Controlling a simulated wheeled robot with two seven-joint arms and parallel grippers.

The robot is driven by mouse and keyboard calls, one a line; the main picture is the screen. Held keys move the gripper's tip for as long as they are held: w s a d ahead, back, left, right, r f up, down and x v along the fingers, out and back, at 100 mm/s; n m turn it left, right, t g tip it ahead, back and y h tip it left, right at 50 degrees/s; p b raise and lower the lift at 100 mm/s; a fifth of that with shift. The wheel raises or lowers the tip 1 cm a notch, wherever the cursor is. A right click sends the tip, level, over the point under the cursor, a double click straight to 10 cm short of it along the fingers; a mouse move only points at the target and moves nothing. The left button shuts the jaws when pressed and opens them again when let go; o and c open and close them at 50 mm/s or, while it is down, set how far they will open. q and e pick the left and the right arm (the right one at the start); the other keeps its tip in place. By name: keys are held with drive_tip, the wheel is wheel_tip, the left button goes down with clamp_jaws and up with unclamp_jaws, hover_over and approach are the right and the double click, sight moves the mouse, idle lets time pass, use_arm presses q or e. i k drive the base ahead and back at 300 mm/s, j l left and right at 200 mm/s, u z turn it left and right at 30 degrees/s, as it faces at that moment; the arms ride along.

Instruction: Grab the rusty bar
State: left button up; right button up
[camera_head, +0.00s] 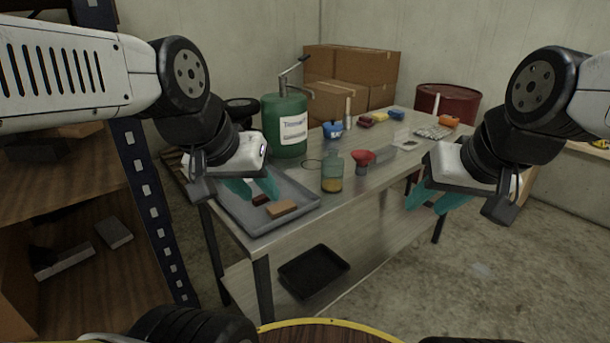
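A grey metal tray (236,214) lies on the near left end of the steel table. In it are a small dark reddish-brown bar (260,199) and a lighter orange-brown block (282,209) close beside it. The dark one looks like the rusty bar, but at this size I cannot be sure which is rusty. My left gripper (254,189) hangs over the tray, just above and behind the dark bar; its teal fingers are apart, with nothing visible between them. My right gripper (429,201) is off the table's front edge at the right, fingers apart and empty.
A green canister with a pump (284,127) stands behind the tray. A glass jar (332,174) and a red funnel (362,160) stand to its right. A shelf rack (150,190) is close on the left. Cardboard boxes (350,75) are at the back.

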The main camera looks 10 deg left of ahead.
sight(259, 200)
drive_tip(key=i+l+u, duration=0.55)
drive_tip(key=l, duration=0.2)
drive_tip(key=i+l+u, duration=0.3)
drive_tip(key=l, duration=0.15)
drive_tip(key=k+u, duration=0.1)
drive_tip(key=u, duration=1.15)
